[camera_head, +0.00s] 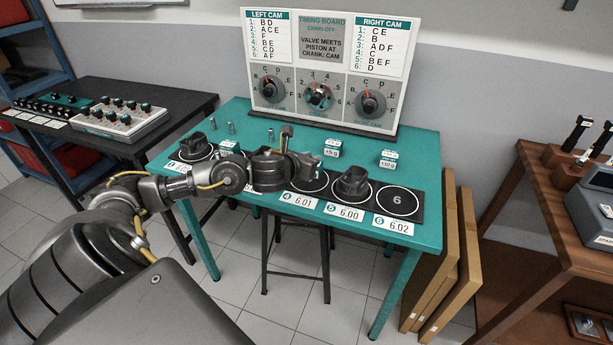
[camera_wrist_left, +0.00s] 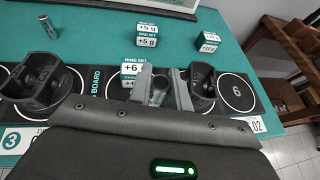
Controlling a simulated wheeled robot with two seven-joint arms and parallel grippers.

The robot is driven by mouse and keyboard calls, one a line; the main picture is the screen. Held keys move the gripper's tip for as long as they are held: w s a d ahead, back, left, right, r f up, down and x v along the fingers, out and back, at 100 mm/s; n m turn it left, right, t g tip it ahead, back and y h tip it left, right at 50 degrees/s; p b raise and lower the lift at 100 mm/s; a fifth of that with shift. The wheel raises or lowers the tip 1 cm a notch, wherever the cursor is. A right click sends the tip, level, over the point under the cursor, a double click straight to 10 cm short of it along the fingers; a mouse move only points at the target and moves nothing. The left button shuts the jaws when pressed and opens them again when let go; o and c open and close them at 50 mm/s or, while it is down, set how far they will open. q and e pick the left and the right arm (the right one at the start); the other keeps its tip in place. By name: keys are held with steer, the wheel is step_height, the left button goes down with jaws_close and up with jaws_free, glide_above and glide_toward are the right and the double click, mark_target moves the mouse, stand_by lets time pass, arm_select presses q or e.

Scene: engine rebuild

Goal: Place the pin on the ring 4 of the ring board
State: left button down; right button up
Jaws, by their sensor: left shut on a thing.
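The black ring board (camera_head: 421,218) lies along the front of the teal table. Ring 4 (camera_head: 322,187), above the label 6.01, is partly covered by my left arm in the head view. My left gripper (camera_head: 309,165) is above the board near ring 4. In the left wrist view its two grey fingers (camera_wrist_left: 162,88) are shut on a small grey metal pin (camera_wrist_left: 158,93). The pin's lower end and any contact with the board cannot be made out. Another pin (camera_wrist_left: 48,27) stands on the table. My right gripper is out of view.
A dark piston (camera_head: 352,182) stands on ring 5, and another (camera_head: 195,147) at the board's left end. Ring 6 (camera_head: 398,201) is empty. Small weight blocks (camera_head: 331,148) lie behind the board. The timing board (camera_head: 330,65) stands at the back.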

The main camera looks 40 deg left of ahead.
arm_select(q)
steer(key=f, duration=0.1)
steer(key=w+a+f, duration=0.1)
steer(key=a+f, duration=0.1)
steer(key=shift+w+a+f, duration=0.15)
steer(key=shift+w+f, duration=0.1)
steer(key=shift+f, duration=0.1)
steer(key=shift+w+a+f, duration=0.1)
steer(key=shift+f, duration=0.05)
steer(key=shift+a+f, duration=0.1)
steer(key=shift+f, duration=0.1)
step_height(320, 180, down, 3)
steer(key=shift+w+a+f+p, duration=0.15)
steer(key=shift+f+p, duration=0.05)
steer(key=shift+p, duration=0.35)
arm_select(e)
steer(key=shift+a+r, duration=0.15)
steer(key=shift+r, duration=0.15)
arm_select(q)
steer(key=shift+f, duration=0.15)
steer(key=c, duration=1.3)
jaws_free()
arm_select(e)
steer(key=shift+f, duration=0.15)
